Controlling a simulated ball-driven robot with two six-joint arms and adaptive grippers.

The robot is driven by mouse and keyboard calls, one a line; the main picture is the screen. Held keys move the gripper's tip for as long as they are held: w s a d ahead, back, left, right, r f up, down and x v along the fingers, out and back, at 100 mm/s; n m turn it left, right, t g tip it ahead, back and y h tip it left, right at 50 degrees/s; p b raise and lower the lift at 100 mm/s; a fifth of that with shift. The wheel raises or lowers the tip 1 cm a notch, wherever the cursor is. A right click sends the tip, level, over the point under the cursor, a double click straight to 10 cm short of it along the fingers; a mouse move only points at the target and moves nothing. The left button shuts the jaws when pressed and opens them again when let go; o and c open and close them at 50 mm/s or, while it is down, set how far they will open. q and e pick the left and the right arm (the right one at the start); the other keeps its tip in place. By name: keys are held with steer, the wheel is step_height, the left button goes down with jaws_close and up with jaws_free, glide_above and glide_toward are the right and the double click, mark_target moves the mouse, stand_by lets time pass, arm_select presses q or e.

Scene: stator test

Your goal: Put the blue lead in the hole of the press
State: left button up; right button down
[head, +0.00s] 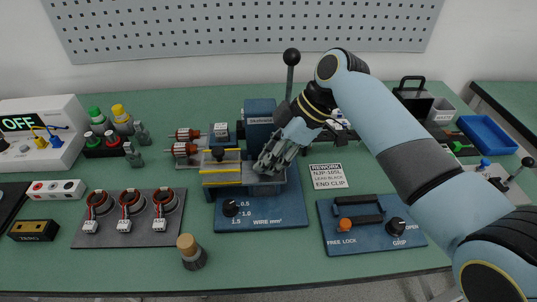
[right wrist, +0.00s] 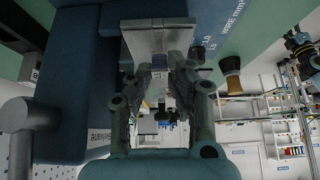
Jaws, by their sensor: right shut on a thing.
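The press (head: 258,118) stands at the middle of the bench, a blue block on a blue base plate with a tall black-knobbed lever. A silver block of it also shows in the right wrist view (right wrist: 158,37). My right gripper (head: 268,166) reaches down at the front of the press, at this silver block. In the right wrist view its fingertips (right wrist: 160,68) are close to the block. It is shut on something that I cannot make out. I cannot see the blue lead clearly, and the hole of the press is hidden behind the fingers. My left gripper is out of view.
Three stators with wires lie on a dark mat (head: 75,240) at the left. A holder with yellow bars (head: 222,184) stands left of the gripper. A blue clamp fixture (head: 345,235) lies at the front right. A brush (head: 191,252) stands at the front edge.

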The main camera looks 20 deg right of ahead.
steer(key=c, duration=1.2)
jaws_free()
steer(key=shift+o, duration=0.2)
steer(key=shift+d+r, duration=0.25)
steer(key=shift+r, duration=0.1)
steer(key=v, duration=1.1)
steer(key=shift+s, duration=0.1)
